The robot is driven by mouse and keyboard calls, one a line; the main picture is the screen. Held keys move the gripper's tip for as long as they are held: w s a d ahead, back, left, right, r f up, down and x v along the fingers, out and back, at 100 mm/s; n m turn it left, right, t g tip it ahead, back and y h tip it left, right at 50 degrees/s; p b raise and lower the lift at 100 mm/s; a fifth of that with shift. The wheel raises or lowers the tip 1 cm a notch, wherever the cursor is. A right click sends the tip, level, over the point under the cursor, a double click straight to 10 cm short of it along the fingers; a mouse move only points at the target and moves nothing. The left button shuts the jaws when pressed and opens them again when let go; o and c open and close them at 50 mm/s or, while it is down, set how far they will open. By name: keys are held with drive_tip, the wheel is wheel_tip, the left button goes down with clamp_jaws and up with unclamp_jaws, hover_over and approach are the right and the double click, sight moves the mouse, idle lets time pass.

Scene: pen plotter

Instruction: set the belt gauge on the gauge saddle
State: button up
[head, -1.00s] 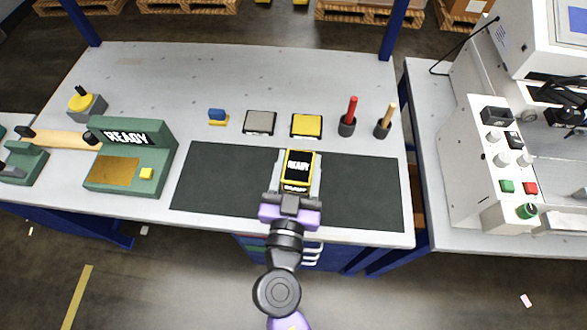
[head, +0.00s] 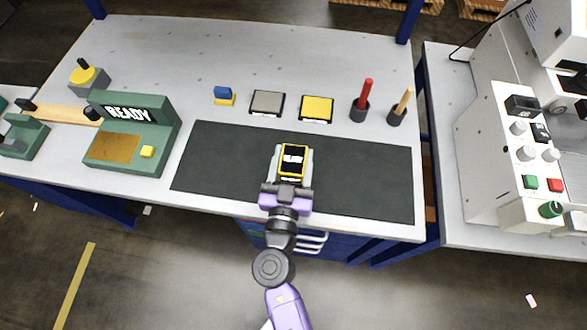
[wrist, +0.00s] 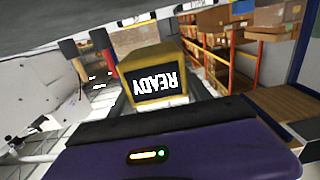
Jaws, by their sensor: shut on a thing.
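My gripper (head: 293,163) is shut on a yellow-framed black device with a READY screen, which looks like the belt gauge (head: 293,159). The fingers lie along its left and right sides. The gauge appears over the dark mat (head: 370,180); its height above it is hard to judge. In the wrist view the gauge (wrist: 155,78) sits between the fingers, its READY text upside down. I cannot tell for sure which part is the gauge saddle; a green block with a READY screen (head: 128,113) and a brass-coloured plate (head: 115,148) stands at the left.
Behind the mat are a blue block on a yellow base (head: 224,96), a grey pad (head: 267,102), a yellow pad (head: 316,109) and red (head: 364,97) and wooden (head: 400,105) sticks in dark cups. A control panel machine (head: 520,140) stands right. The mat's right half is clear.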

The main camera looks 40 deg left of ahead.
sight(293, 169)
drive_tip(key=shift+f+b, duration=0.45)
drive_tip(key=shift+f, duration=2.05)
drive_tip(key=shift+f, duration=0.1)
drive_tip(key=o, duration=1.1)
drive_tip(key=shift+f, duration=0.1)
drive_tip(key=o, duration=0.4)
drive_tip(key=shift+o, duration=0.2)
drive_tip(key=shift+r, duration=0.2)
